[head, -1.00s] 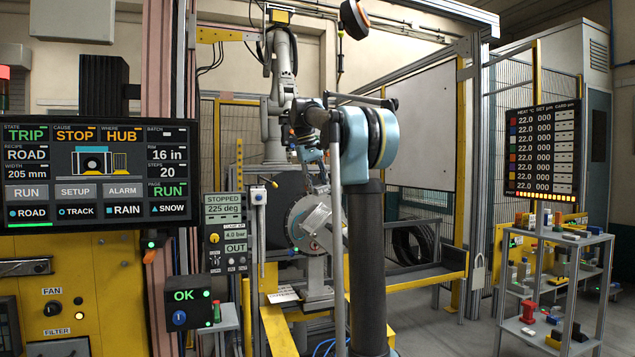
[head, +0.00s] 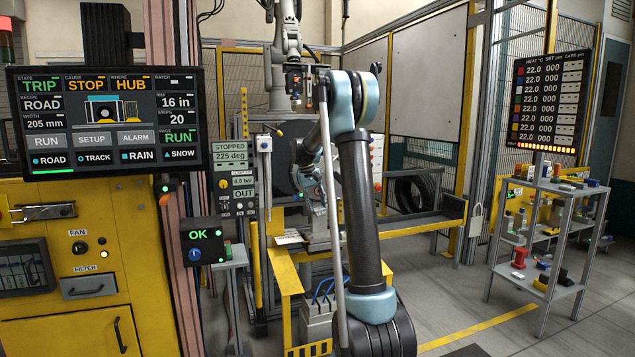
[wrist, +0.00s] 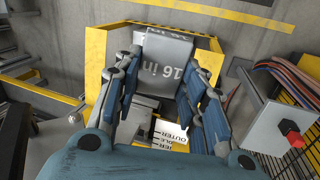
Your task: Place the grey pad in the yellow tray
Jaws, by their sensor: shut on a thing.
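In the wrist view my gripper (wrist: 163,72) has its blue fingers on both sides of a grey pad (wrist: 168,62) marked "16 in". It is shut on the pad. Beyond and around the pad are the yellow sides of what looks like the yellow tray (wrist: 96,46). The pad overlaps the tray in this view; I cannot tell whether it touches it.
A white card with "OUTER" (wrist: 172,132) lies below the fingers. In the head view, a yellow-railed bench (head: 425,222) and a parts rack (head: 550,240) stand to the right.

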